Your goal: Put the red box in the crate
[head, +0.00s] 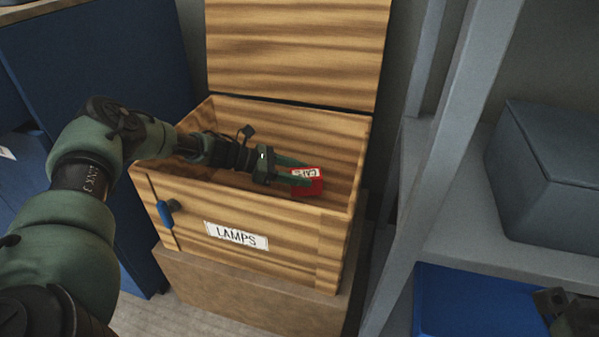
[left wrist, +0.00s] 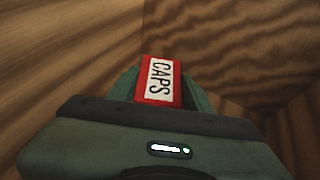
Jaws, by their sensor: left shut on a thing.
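The red box (head: 312,187) has a white label reading "CAPS". My left gripper (head: 300,178) is shut on it, inside the opening of the wooden crate (head: 188,218), near its right side. In the left wrist view the red box (left wrist: 160,82) sits between the green fingers, with wood grain around it. I cannot tell whether the box touches the crate floor. The crate carries a "LAMPS" label and its lid (head: 295,50) stands open at the back.
The crate stands on a brown block (head: 240,290). A blue cabinet (head: 95,60) is to the left. A grey shelf frame (head: 440,150) stands close on the right, with a grey bin (head: 550,170) and a blue thing (head: 470,300) on its shelves.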

